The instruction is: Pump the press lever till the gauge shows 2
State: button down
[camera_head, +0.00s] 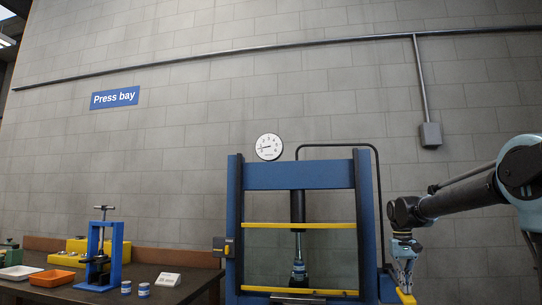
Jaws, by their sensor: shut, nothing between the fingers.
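The blue press frame (306,175) stands right of centre, with a dark ram (298,207) in its middle. A round white gauge (269,147) shows above its top beam. Its dark needle points left, but its figures are too small to read surely. A yellow piece (405,298) at the press's right side, at the bottom edge, looks like the end of the press lever; the rest of it is hidden or out of frame. My gripper (404,282) points down just above this yellow piece, shut and empty. I cannot tell whether they touch.
Yellow bars (298,225) cross the press, and a black pipe (378,200) loops down its right side. A workbench (90,292) at left holds a small blue arbor press (116,250), an orange tray (52,278) and small cans (144,290).

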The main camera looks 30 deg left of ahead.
notch_tip(320, 180, up, 10)
jog(key=shift+r, duration=0.25)
dwell(0.4)
dwell(0.6)
jog(key=shift+f, duration=5.3)
jog(key=shift+r, duration=0.1)
notch_tip(320, 180, up, 10)
jog(key=shift+r, duration=0.2)
jog(key=shift+f, duration=0.15)
